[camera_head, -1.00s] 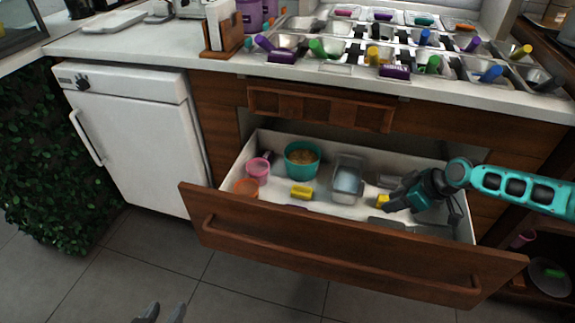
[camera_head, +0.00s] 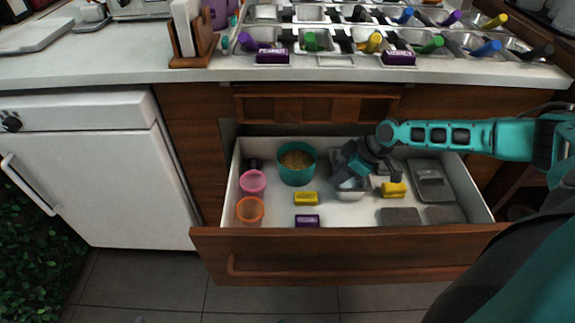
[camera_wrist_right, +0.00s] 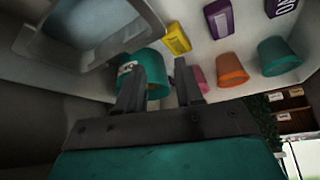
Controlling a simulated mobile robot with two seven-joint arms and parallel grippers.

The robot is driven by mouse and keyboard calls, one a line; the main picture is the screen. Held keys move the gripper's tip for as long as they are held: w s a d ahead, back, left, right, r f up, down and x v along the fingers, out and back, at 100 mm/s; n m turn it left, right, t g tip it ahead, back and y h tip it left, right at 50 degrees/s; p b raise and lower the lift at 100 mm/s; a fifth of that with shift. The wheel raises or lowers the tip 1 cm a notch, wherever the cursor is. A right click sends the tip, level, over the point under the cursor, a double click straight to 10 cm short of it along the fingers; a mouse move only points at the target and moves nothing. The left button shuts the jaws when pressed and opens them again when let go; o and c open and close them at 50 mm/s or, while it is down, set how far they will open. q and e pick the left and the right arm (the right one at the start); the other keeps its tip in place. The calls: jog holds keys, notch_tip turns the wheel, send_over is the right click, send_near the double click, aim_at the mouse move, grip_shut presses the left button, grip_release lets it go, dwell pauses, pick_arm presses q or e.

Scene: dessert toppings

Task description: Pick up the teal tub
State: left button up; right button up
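The teal tub (camera_head: 297,172) stands upright at the back of the open drawer, left of centre, with tan crumbs inside. In the right wrist view, a teal tub (camera_wrist_right: 155,84) with a pale label shows beyond and between my fingers. My right gripper (camera_head: 345,165) is over the drawer, just right of the tub and above a metal container (camera_head: 350,190). In the right wrist view, its two fingers (camera_wrist_right: 155,68) are apart with nothing held between them. My left gripper is not in view.
The drawer (camera_head: 345,243) also holds a pink cup (camera_head: 253,183), an orange cup (camera_head: 249,210), yellow boxes (camera_head: 306,199), a purple box (camera_head: 307,221) and grey lids (camera_head: 400,216). A second teal cup (camera_wrist_right: 278,56) shows in the wrist view. The counter (camera_head: 130,67) overhangs behind.

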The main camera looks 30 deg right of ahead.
jog(key=w+a+b, duration=0.1)
jog(key=w+a, duration=0.1)
jog(key=w, duration=0.1)
jog(key=w+a+f+b, duration=0.1)
jog(key=w+a, duration=0.2)
jog(key=w, duration=0.1)
jog(key=w+a+f+b, duration=0.1)
jog(key=w+a, duration=0.1)
jog(key=w, duration=0.1)
jog(key=shift+w+a+f, duration=0.15)
jog(key=shift+a+f, duration=0.1)
jog(key=c, duration=0.6)
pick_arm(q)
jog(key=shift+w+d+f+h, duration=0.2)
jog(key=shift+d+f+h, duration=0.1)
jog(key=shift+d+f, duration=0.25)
pick_arm(e)
grip_shut()
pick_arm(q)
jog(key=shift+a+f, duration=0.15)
